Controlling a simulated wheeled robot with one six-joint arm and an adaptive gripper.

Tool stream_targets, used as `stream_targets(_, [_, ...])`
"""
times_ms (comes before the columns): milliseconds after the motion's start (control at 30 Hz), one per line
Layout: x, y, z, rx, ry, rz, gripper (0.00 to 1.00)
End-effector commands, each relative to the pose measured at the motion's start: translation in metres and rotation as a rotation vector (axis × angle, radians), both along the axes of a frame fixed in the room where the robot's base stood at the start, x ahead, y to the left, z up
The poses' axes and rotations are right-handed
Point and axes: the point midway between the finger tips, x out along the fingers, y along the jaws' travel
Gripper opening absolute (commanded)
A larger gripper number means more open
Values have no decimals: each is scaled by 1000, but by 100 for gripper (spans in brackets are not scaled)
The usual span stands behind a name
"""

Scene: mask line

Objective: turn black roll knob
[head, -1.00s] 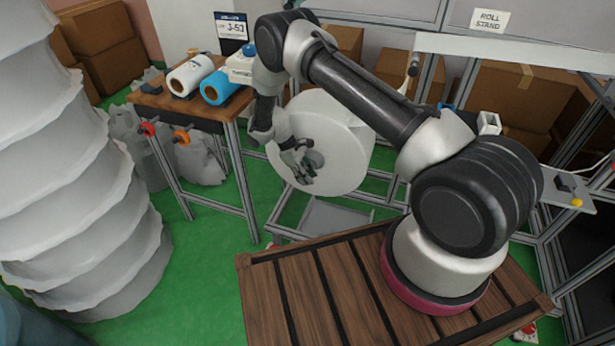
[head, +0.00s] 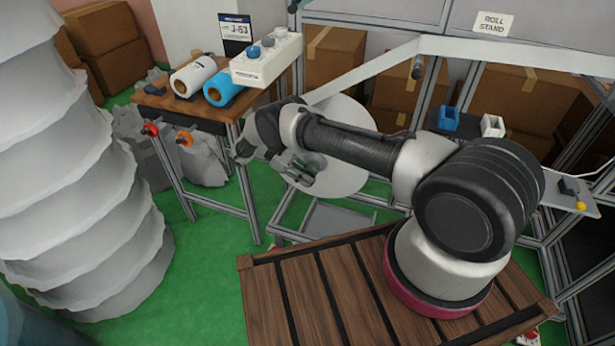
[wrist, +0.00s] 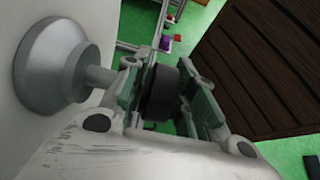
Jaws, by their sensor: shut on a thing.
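The black roll knob (wrist: 162,92) sits at the end of a short grey shaft in the wrist view. The shaft comes out of a round grey hub (wrist: 48,65) on the face of the large white roll (wrist: 20,135). My gripper (wrist: 160,95) has one finger on each side of the knob and is shut on it. In the head view, my gripper (head: 298,172) is in front of the white roll (head: 345,178). The knob is hidden there behind my gripper and wrist.
A wooden table (head: 150,98) at left holds a white roll, a blue roll (head: 222,90) and a control box (head: 266,62). A slatted wooden platform (head: 300,290) lies in front. A metal frame (head: 440,45) surrounds the roll. Green floor (head: 205,270) is clear between.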

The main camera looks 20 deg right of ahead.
Motion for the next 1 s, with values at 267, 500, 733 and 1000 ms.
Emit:
stream_targets(267, [-6,2,-3,-4,18,-5,3])
stream_targets(500, [-6,2,-3,-5,18,-5,41])
stream_targets(733, [-3,1,-1,-3,11,-5,45])
stream_targets(1000, [-2,0,0,24,-10,-5,45])
